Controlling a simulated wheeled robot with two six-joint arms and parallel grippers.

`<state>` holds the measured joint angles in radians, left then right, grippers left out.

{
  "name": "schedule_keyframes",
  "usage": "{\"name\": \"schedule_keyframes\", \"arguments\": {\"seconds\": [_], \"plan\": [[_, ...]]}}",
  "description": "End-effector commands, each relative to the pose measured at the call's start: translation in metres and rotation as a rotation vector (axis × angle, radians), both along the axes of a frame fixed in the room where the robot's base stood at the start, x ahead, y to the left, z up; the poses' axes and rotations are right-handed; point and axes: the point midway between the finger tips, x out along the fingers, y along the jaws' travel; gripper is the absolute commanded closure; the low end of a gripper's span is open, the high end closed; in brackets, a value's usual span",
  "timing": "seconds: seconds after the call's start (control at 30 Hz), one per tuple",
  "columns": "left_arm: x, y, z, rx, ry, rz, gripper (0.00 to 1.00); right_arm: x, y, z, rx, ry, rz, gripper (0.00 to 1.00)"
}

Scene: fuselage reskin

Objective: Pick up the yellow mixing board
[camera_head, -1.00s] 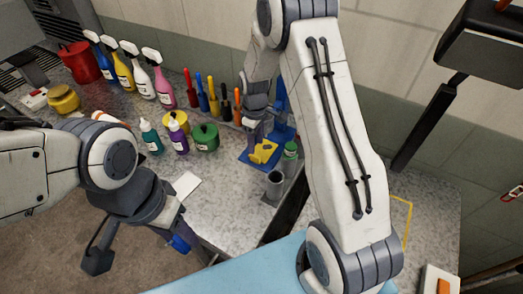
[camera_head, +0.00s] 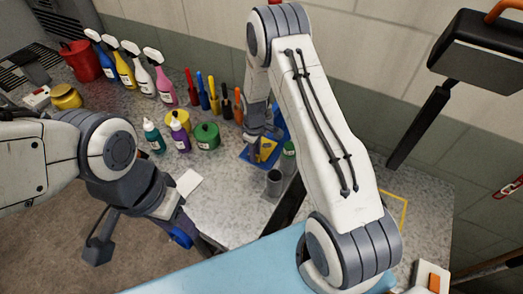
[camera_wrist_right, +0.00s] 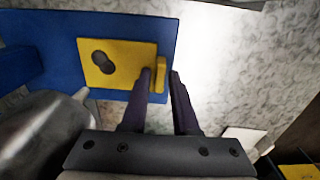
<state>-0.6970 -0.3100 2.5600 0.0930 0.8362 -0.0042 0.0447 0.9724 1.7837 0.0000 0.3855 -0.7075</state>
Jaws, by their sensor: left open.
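The yellow mixing board (camera_head: 268,147) is on the blue stand (camera_head: 282,122) at the back of the bench, partly hidden by my right gripper (camera_head: 256,152). My left gripper (camera_head: 140,243) is open and empty, in front of the bench.
Green (camera_head: 207,136) and yellow (camera_head: 178,120) tins, squeeze bottles and a row of upright coloured tools stand to the left. A white card (camera_head: 188,182) lies on the bench.

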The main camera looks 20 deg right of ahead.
Motion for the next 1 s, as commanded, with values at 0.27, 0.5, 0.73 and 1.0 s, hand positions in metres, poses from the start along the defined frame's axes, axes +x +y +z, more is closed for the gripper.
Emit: {"name": "schedule_keyframes", "arguments": {"seconds": [0.27,0.5,0.73,1.0], "plan": [[0.0,0.0,0.0,0.0,0.0,0.0,0.5,0.0,0.0,0.0,0.0,0.0,0.0,1.0],[0.0,0.0,-0.003,0.0,0.0,0.0,0.5,0.001,0.0,0.003,0.0,-0.002,0.0,1.0],[0.0,0.0,-0.015,0.0,0.0,0.002,0.5,0.001,0.0,0.018,0.0,-0.005,0.0,1.0],[0.0,0.0,-0.04,0.0,0.001,0.006,0.5,-0.02,0.026,0.031,0.001,-0.001,0.006,1.0]]}}
